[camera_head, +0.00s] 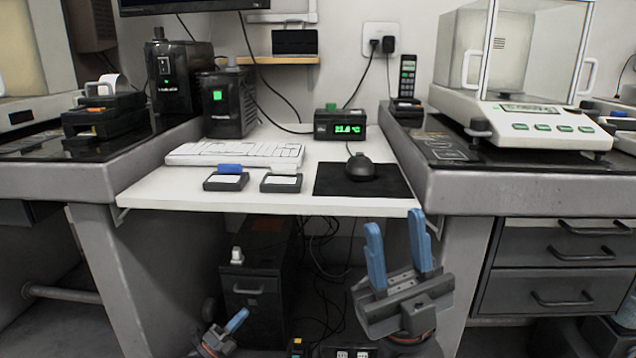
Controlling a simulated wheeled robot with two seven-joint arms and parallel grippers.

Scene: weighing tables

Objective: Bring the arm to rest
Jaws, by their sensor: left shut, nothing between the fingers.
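My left gripper (238,320) is low at the bottom of the view, below the front edge of the white desk (150,190). Its blue fingers are together and hold nothing. My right gripper (396,246) is further right and larger in view. Its two blue fingers point up and stand apart, with nothing between them. Its fingertips overlap the desk's front edge in the picture; I see no contact with it.
The desk holds a keyboard (235,154), two small dark boxes, a mouse (360,166) on a black pad and a green-lit display (340,124). Heavy grey tables flank it, the right one bearing a balance (540,125). A dark cabinet (258,265) stands underneath.

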